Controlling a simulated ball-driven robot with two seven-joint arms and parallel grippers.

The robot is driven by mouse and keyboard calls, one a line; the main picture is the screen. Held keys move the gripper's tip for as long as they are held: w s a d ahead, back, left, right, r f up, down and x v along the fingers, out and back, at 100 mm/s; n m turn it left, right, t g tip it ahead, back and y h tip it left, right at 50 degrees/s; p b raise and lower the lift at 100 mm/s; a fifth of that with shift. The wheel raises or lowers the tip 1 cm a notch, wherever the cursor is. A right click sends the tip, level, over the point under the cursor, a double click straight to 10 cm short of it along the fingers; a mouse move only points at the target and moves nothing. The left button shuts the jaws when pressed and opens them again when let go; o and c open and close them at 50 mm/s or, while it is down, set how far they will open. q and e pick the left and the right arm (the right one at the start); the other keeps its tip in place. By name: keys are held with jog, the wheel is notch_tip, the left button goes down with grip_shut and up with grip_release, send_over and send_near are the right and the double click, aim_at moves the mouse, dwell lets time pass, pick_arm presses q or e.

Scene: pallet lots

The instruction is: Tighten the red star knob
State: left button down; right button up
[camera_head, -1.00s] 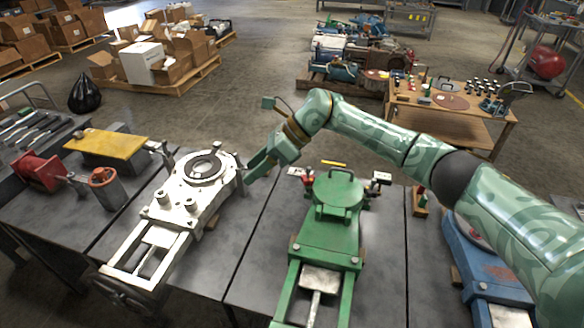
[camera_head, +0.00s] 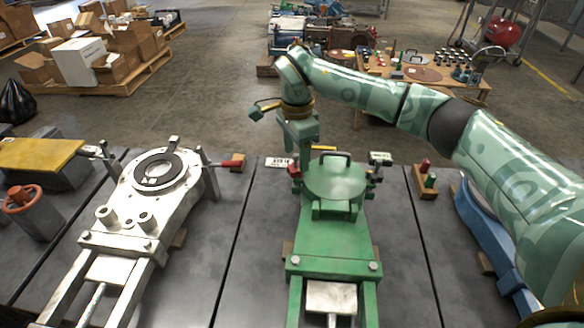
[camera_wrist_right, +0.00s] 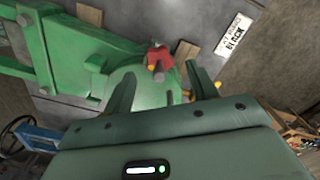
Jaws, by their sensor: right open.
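The red star knob (camera_head: 295,171) is at the rear left of the green machine (camera_head: 335,245). In the right wrist view the red knob (camera_wrist_right: 158,57) shows just beyond the gap between my fingertips, beside the green body. My right gripper (camera_wrist_right: 160,78) is open, with its two fingers apart and nothing between them. In the head view my right gripper (camera_head: 299,160) points down close above the knob and partly hides it. I cannot tell whether they touch. My left gripper is not in view.
A white label plate (camera_head: 279,162) lies left of the knob. A white machine (camera_head: 140,195) with a red handle (camera_head: 233,162) stands to the left. A small block (camera_head: 424,186) with red and green pieces lies to the right. The bench is bare between the machines.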

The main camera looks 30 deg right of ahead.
aim_at(296, 167)
notch_tip(296, 167, down, 4)
jog(key=shift+r+b, duration=0.15)
jog(key=shift+b, duration=0.4)
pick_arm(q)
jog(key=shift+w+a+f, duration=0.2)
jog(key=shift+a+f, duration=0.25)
pick_arm(e)
jog(key=shift+c, duration=0.4)
jog(key=c, duration=0.9)
pick_arm(q)
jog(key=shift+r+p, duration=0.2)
jog(key=shift+p, duration=0.15)
pick_arm(e)
jog(key=shift+r, duration=0.2)
